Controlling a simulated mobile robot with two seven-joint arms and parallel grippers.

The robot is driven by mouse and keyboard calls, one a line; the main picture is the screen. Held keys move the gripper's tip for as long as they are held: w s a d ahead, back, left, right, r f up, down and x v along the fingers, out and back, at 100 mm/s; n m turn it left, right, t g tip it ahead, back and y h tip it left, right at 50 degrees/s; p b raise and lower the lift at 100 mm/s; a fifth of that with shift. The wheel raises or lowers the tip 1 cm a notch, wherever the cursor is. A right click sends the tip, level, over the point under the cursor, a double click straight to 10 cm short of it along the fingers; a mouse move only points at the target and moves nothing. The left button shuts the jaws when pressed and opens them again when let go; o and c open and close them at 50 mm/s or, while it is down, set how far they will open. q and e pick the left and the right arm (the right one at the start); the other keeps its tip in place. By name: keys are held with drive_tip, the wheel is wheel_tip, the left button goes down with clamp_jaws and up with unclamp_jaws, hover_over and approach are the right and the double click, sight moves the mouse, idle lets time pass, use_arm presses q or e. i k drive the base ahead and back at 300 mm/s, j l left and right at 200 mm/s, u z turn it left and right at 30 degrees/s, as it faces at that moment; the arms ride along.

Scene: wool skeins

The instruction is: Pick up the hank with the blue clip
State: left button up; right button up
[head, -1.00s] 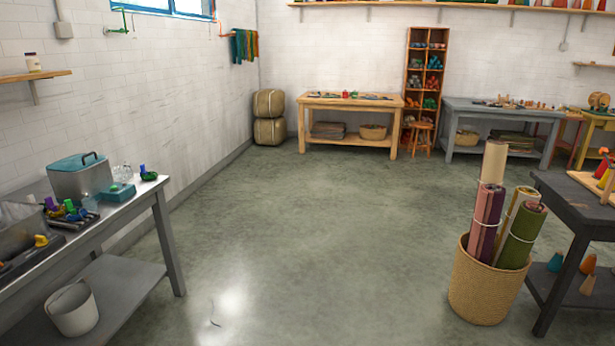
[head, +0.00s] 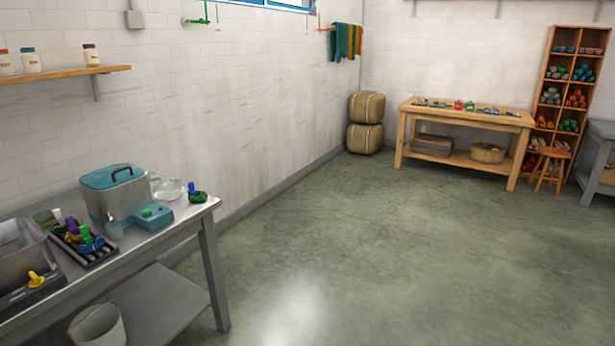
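A small dark green hank with a blue clip (head: 197,193) sits near the right end of the grey metal table (head: 170,238) at the left. Several other small hanks with coloured clips lie on a black rack (head: 101,257) on the same table. One of these shows green and blue (head: 88,239), but I cannot tell which part is its clip. A yellow piece (head: 36,279) sits at the metal basin to the left. Neither of my grippers is in view.
A steel box with a teal lid (head: 115,196) and a teal device (head: 152,217) stand left of the hank, with clear glassware (head: 167,187) behind. A pale bucket (head: 98,326) stands below. The grey floor (head: 350,250) is clear.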

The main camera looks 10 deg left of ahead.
sight(193, 195)
drive_tip(key=i+u, duration=0.25)
drive_tip(key=i, duration=0.55)
drive_tip(key=i+l+u, duration=0.15)
drive_tip(key=i+u, duration=0.15)
drive_tip(key=i, duration=0.5)
